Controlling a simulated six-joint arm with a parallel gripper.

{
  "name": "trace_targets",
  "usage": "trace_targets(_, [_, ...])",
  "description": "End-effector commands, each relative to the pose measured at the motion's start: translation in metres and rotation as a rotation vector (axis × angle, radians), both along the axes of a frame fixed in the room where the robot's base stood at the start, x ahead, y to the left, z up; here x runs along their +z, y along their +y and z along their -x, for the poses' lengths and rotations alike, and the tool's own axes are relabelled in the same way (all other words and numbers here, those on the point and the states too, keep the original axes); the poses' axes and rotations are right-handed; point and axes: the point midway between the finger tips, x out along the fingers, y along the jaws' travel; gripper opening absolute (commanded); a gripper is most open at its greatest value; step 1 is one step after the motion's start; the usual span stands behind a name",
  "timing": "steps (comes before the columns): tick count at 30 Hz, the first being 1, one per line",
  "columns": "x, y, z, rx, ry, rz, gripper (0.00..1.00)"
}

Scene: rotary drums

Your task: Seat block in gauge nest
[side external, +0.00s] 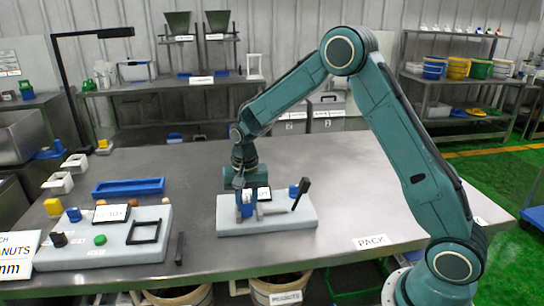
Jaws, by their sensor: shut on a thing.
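My gripper (245,205) points down over the left half of a grey fixture board (285,226) near the middle of the table. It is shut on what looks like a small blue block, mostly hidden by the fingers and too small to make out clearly. A light grey part lies just right of the fingers, and a white label (263,193) stands behind them. At the board's right are a small blue piece (293,190) and a black lever (301,192) tilted up. I cannot tell which part is the gauge nest, or whether the block touches it.
Another grey board (100,258) at left carries a black square frame (144,232), a green piece (100,240), a black block (59,240) and a label. A blue tray (128,187) lies behind it. Table space right of the fixture board, by the PACK label (372,242), is clear.

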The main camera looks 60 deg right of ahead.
Motion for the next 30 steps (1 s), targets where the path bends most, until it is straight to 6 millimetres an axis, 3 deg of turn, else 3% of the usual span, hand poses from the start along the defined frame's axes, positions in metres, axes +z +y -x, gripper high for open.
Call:
trace_targets(1, [-0.019, 0.000, 0.004, -0.004, 0.021, 0.002, 0.02])
trace_targets(15, [-0.021, 0.000, 0.004, -0.005, 0.020, 0.002, 0.02])
trace_targets(16, [-0.021, 0.000, 0.004, -0.005, 0.020, 0.002, 0.31])
trace_targets(18, [-0.021, 0.000, 0.004, -0.005, 0.020, 0.002, 0.44])
trace_targets(30, [-0.009, 0.000, 0.004, -0.006, 0.018, 0.002, 0.49])
